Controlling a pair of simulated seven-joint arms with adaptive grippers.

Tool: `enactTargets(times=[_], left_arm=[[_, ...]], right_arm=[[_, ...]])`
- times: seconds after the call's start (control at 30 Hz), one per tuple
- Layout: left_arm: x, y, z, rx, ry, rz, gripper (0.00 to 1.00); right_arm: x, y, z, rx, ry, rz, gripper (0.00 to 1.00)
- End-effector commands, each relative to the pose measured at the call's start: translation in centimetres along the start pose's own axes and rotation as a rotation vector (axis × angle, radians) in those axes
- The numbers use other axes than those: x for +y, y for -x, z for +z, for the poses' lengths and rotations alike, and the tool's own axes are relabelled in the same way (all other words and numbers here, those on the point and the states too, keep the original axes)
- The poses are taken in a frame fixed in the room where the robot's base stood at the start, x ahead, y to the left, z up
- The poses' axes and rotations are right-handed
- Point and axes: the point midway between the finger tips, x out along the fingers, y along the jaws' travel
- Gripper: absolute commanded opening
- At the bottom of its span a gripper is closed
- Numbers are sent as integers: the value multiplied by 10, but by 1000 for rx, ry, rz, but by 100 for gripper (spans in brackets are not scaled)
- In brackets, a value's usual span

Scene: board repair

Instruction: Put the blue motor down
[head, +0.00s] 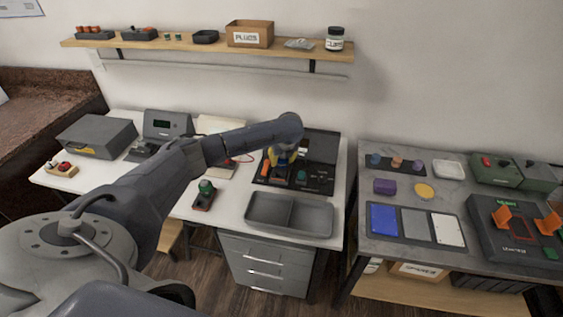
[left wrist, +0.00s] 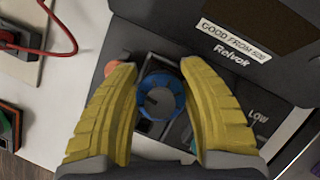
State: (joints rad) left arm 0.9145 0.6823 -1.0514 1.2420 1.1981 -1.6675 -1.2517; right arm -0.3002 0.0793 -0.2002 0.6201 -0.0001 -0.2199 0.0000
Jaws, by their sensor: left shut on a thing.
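The blue motor (left wrist: 160,97) shows in the left wrist view as a round blue ring with a dark centre, between the yellow fingertips of my left gripper (left wrist: 158,92). The gripper is shut on it. In the head view my left gripper (head: 284,158) is over the black tester (head: 318,187), which has a raised lid. The motor is right over a dark slot area of the tester panel; I cannot tell whether it touches it. My right gripper is not in view.
A grey two-part tray (head: 290,228) lies in front of the tester. A green-topped device (head: 204,194) stands to its left. The tester's lid (head: 318,148) rises behind the gripper. On the right table are coloured panels (head: 383,220) and a purple block (head: 385,187).

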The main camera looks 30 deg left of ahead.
Motion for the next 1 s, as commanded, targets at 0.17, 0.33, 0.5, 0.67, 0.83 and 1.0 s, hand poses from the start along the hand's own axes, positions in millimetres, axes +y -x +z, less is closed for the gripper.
enactTargets(times=[0.17, 0.33, 0.5, 0.67, 0.83, 1.0], left_arm=[[-1, 23, 11, -3, 0, -5, 0], [-1, 58, 26, -4, 1, -6, 0], [-2, 96, 41, -3, 1, -6, 0], [-1, 127, 54, -4, 0, -4, 0], [-1, 153, 64, -4, 0, -4, 0], [-1, 171, 72, -2, 1, -4, 0]], right_arm=[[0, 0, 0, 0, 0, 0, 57], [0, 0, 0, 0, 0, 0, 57], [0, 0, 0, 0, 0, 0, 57], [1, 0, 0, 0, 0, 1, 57], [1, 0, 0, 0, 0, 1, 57], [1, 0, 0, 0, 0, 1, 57]])
